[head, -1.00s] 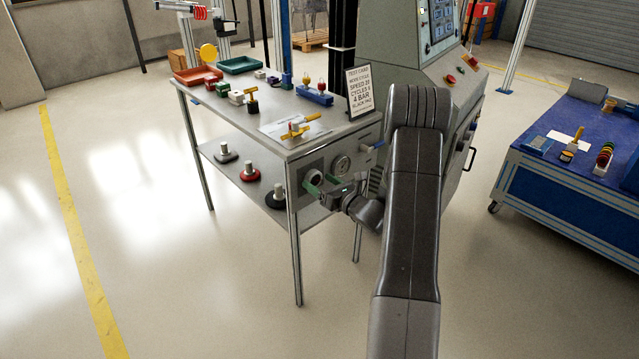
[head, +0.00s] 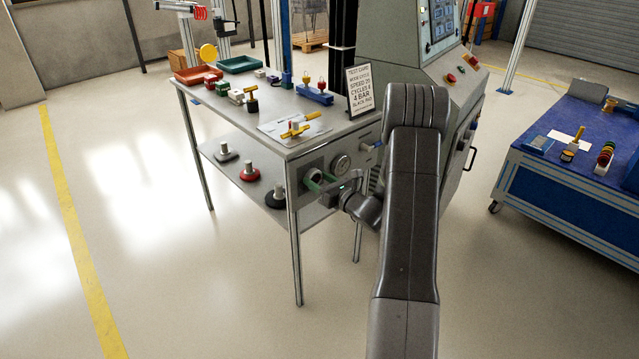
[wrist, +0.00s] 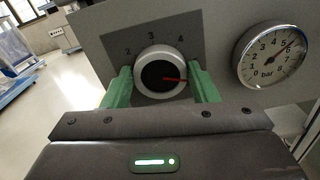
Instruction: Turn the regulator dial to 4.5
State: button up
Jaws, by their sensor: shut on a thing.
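The regulator dial (wrist: 160,72) is a round knob with a silver rim and dark centre on a grey panel; it also shows in the head view (head: 315,175). Its red pointer points right in the wrist view, past the printed 4. The marks 2, 3 and 4 show above the dial; higher marks are hidden behind the right finger. My gripper (wrist: 162,78) is shut on the dial, one green finger on each side. It also shows at the table's end panel in the head view (head: 314,184).
A round bar gauge (wrist: 270,57) sits right of the dial, its needle pointing up-right past 5. The table (head: 330,137) carries trays, small parts and a test card (head: 359,91). A control cabinet (head: 395,45) stands behind my arm. Floor left of the table is clear.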

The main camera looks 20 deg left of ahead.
jog(key=n+b, duration=0.2)
jog(key=b, duration=0.1)
jog(key=n+b, duration=0.2)
jog(key=b, duration=0.1)
jog(key=shift+s+f+b, duration=0.1)
jog(key=shift+f+b, duration=0.25)
jog(key=shift+b, duration=0.05)
jog(key=n+b, duration=0.3)
jog(key=shift+r+b, duration=0.1)
jog(key=shift+b, duration=0.25)
jog(key=shift+r+n+b, duration=0.1)
jog(key=shift+n+b, duration=0.5)
jog(key=shift+b, duration=0.1)
jog(key=shift+r, duration=0.1)
jog(key=o, duration=1)
jog(key=shift+c, duration=0.2)
jog(key=p+v, duration=0.2)
jog(key=v, duration=1.1)
jog(key=shift+s+d, duration=0.25)
jog(key=shift+d, duration=0.1)
jog(key=shift+a, duration=0.1)
